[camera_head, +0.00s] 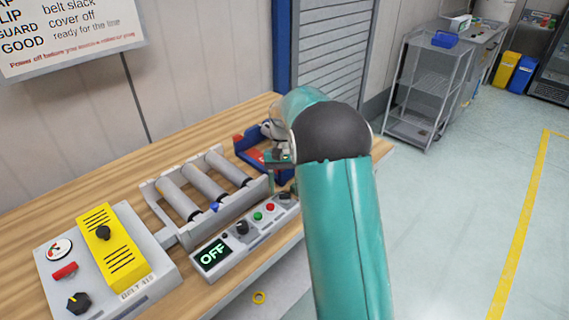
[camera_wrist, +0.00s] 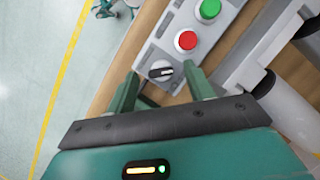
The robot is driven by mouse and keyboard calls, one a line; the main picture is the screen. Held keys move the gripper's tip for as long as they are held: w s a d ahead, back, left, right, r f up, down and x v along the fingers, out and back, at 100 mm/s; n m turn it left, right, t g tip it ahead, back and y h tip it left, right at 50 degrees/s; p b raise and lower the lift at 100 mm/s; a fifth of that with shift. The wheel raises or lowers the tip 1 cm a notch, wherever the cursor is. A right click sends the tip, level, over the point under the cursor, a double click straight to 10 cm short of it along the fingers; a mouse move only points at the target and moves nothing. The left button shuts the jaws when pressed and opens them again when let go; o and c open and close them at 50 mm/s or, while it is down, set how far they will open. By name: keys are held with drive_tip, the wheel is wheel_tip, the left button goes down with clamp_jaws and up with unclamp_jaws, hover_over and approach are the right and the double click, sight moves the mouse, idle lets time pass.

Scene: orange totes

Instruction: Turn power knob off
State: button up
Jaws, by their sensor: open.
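The control panel (camera_head: 232,246) lies along the table's front edge, with a display (camera_head: 212,255) that reads OFF. Along it are a black knob (camera_head: 242,227), a green button, a red button and a dark end knob (camera_head: 284,197). In the wrist view this end knob (camera_wrist: 160,71) is round and black with a pale pointer line, beside the red button (camera_wrist: 186,40). My gripper (camera_wrist: 161,80) is open, its two green fingers on either side of the knob; I cannot tell whether they touch it. In the head view my gripper (camera_head: 281,182) is over the panel's far end. No label shows which knob is power.
A roller conveyor (camera_head: 205,190) stands behind the panel. A grey box with a yellow cover (camera_head: 110,245), gauge and black knob (camera_head: 78,302) sits at left. A blue and red device (camera_head: 248,150) is beside my gripper. A yellow ring (camera_head: 259,297) lies below the table.

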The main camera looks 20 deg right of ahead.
drive_tip(key=v, duration=1.2)
drive_tip(key=shift+w+r, duration=0.15)
drive_tip(key=shift+r, duration=0.1)
drive_tip(key=s+a+r+n+t+h, duration=0.1)
drive_tip(key=s+a+r+t, duration=0.1)
drive_tip(key=s+a+r, duration=0.4)
drive_tip(key=s+a+r+n+t, duration=0.1)
drive_tip(key=s+a+r+t, duration=0.15)
drive_tip(key=s, duration=0.65)
drive_tip(key=s+a+f+n+t, duration=0.1)
drive_tip(key=s+a+f+t, duration=0.1)
drive_tip(key=s, duration=0.5)
drive_tip(key=s+a+f+n+t, duration=0.1)
drive_tip(key=s+a+f+t, duration=0.1)
drive_tip(key=s, duration=0.6)
drive_tip(key=shift+s+f+t+h, duration=0.3)
drive_tip(key=shift+f+t, duration=0.1)
drive_tip(key=shift+t, duration=0.15)
drive_tip(key=shift+a, duration=0.1)
